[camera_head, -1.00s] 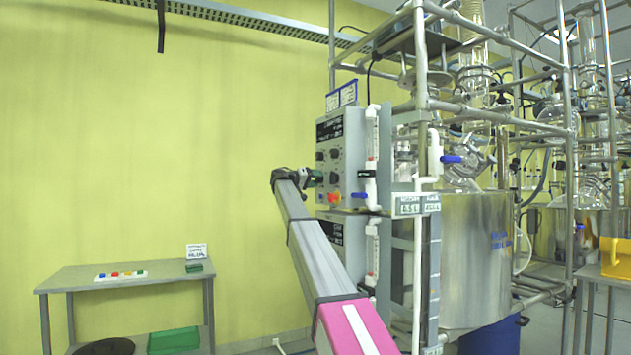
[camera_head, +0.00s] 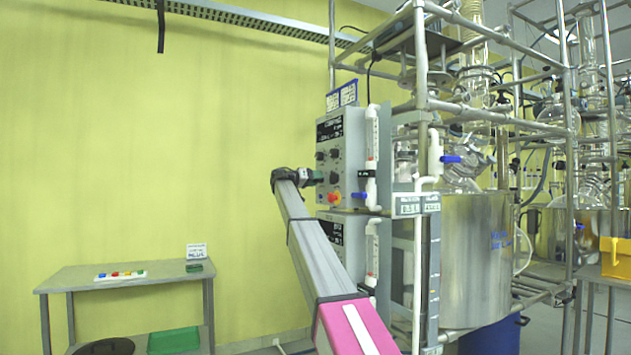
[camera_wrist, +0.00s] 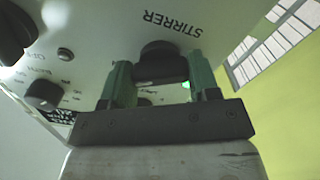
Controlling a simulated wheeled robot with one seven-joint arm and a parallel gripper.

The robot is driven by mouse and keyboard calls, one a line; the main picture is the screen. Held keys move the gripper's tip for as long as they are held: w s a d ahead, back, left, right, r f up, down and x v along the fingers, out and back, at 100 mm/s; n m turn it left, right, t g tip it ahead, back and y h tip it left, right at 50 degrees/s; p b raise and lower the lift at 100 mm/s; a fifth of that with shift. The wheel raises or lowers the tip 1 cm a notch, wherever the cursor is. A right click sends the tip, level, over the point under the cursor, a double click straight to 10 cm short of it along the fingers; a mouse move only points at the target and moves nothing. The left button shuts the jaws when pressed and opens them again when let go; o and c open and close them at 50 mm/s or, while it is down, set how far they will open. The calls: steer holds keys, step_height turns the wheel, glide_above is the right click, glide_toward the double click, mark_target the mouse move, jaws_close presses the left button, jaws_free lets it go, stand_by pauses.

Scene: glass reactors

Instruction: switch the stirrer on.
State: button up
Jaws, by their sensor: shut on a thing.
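The control panel (camera_head: 346,150) is a grey box with black knobs on the reactor frame, seen from the side in the head view. In the wrist view the panel face (camera_wrist: 105,40) shows the word STIRRER, upside down, beside a black knob (camera_wrist: 160,62). My gripper (camera_wrist: 158,80) has its two green fingers on either side of this knob and is shut on it. A small green light shows near the right finger. In the head view my gripper (camera_head: 314,177) reaches the panel face from the left; the knob it holds is hidden there.
Other black knobs (camera_wrist: 44,95) sit close beside my gripper on the panel. A red button (camera_head: 333,198) is just below it in the head view. The metal reactor vessel (camera_head: 475,260) and pipe frame stand to the right. A table (camera_head: 120,278) stands at lower left.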

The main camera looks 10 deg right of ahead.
steer(key=o, duration=0.9)
steer(key=v, duration=1)
steer(key=shift+s+a, duration=0.15)
steer(key=shift+a, duration=0.25)
steer(key=s+d+f+n+g+y, duration=0.1)
steer(key=s+d+f+n+y, duration=0.35)
steer(key=f, duration=1.15)
steer(key=s+d+f+y, duration=0.15)
steer(key=s+f, duration=0.55)
steer(key=f, duration=1)
steer(key=s+d+f+n+g+y, duration=0.15)
steer(key=s+d+f, duration=0.35)
steer(key=f, duration=1.1)
steer(key=s+f+n+g+y, duration=0.15)
steer(key=s+f+y, duration=0.35)
steer(key=s+f, duration=1.1)
steer(key=s+f+y, duration=0.1)
steer(key=s+f, duration=0.3)
steer(key=s, duration=0.3)
steer(key=s+f+g+y, duration=0.1)
steer(key=s+f+y, duration=0.1)
steer(key=s+f, duration=0.2)
steer(key=s+a+f+n+y, duration=0.1)
steer(key=s+f, duration=0.3)
steer(key=s, duration=0.6)
steer(key=shift+s+a+f+g+y, duration=0.1)
steer(key=shift+s+g+y, duration=0.15)
steer(key=shift+g+y, duration=0.1)
